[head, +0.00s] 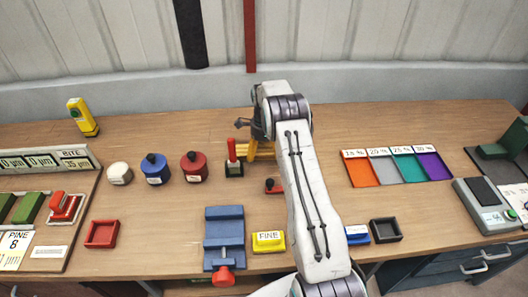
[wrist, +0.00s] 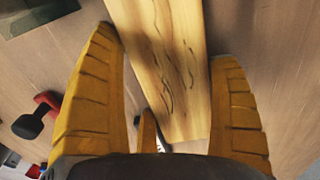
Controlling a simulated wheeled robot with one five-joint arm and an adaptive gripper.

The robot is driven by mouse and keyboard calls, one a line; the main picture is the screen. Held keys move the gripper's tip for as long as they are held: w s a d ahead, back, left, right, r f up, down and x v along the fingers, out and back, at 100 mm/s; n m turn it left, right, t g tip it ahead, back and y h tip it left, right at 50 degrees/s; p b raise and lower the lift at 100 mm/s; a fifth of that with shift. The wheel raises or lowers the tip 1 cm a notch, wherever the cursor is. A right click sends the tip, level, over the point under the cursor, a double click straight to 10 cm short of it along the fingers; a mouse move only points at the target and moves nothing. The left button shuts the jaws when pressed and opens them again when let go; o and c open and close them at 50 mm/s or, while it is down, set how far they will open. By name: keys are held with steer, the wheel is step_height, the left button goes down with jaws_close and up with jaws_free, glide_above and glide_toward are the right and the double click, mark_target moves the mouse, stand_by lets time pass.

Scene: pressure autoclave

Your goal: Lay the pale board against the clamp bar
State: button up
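The pale board (wrist: 165,70), light wood with dark grain marks, lies between my gripper's two yellow fingers (wrist: 168,50) in the wrist view. The fingers are spread to either side of it. A gap shows beside its left edge, and a narrow one on the right. I cannot tell whether the board is below the fingertips or level with them. In the head view my gripper (head: 258,150) is low over the back of the bench; I cannot make out the board there. A blue vice-like clamp (head: 224,225) with a red knob stands at the front; I cannot tell which part is the clamp bar.
A dark block with a red post (head: 234,162) stands just left of my gripper. A small red piece with a black knob (head: 272,186) is near my arm. A yellow FINE block (head: 268,242) sits right of the clamp. Coloured trays (head: 395,167) lie to the right.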

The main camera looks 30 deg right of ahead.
steer(key=o, duration=0.3)
